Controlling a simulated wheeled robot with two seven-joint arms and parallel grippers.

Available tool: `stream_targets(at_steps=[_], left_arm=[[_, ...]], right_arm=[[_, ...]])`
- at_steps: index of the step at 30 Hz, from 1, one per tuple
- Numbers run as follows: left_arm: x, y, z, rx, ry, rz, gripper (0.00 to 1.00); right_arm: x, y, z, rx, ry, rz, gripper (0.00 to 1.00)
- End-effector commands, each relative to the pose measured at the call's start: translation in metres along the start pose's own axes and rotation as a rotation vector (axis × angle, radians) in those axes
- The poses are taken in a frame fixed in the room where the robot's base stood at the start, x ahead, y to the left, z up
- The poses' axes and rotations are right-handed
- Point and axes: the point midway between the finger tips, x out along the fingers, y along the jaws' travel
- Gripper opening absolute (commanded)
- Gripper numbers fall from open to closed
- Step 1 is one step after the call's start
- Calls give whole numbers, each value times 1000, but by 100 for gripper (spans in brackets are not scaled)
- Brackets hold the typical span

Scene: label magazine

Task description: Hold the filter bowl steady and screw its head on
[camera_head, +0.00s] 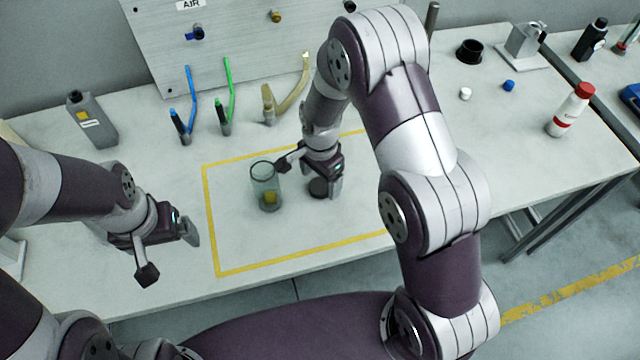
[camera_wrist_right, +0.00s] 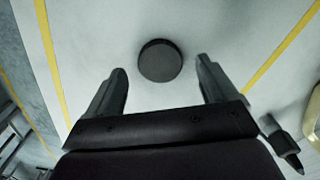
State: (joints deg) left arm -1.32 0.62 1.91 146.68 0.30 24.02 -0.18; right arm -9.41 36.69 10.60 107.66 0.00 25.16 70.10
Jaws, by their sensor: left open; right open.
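The filter bowl (camera_head: 265,187) is a clear greenish cup with something yellow inside, upright on the table within the yellow tape outline. The filter head (camera_head: 318,188) looks like a dark round cap lying on the table just right of the bowl. In the right wrist view the dark round head (camera_wrist_right: 160,60) lies ahead, between and beyond the fingertips. My right gripper (camera_head: 310,178) is open above the head, one finger close to the bowl's rim; its fingers (camera_wrist_right: 162,75) hold nothing. My left gripper (camera_head: 170,258) is open and empty, left of the tape outline and apart from the bowl.
A grey bottle (camera_head: 92,120) stands at the back left. Blue, green and tan hoses (camera_head: 228,95) with fittings are near the back panel (camera_head: 240,40). A red-capped white bottle (camera_head: 570,110) and small caps (camera_head: 465,93) are at the right. The front of the taped area is clear.

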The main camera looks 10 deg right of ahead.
Motion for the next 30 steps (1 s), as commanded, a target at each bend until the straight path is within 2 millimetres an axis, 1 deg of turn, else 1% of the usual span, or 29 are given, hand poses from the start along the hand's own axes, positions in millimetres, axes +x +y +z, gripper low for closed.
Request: stream_targets(at_steps=[2,5,15,16,17,18,21,30], left_arm=[[-1,0,0,0,0,0,94],[-1,0,0,0,0,0,94],[-1,0,0,0,0,0,94],[-1,0,0,0,0,0,94],[-1,0,0,0,0,0,94],[-1,0,0,0,0,0,94],[-1,0,0,0,0,0,94],[-1,0,0,0,0,0,94]], right_arm=[[10,0,0,0,-1,2,86],[18,0,0,0,0,-1,86],[19,0,0,0,1,-2,86],[19,0,0,0,1,-2,79],[19,0,0,0,1,-2,70],[19,0,0,0,1,-2,57],[19,0,0,0,1,-2,27],[18,-1,0,0,1,-2,27]])
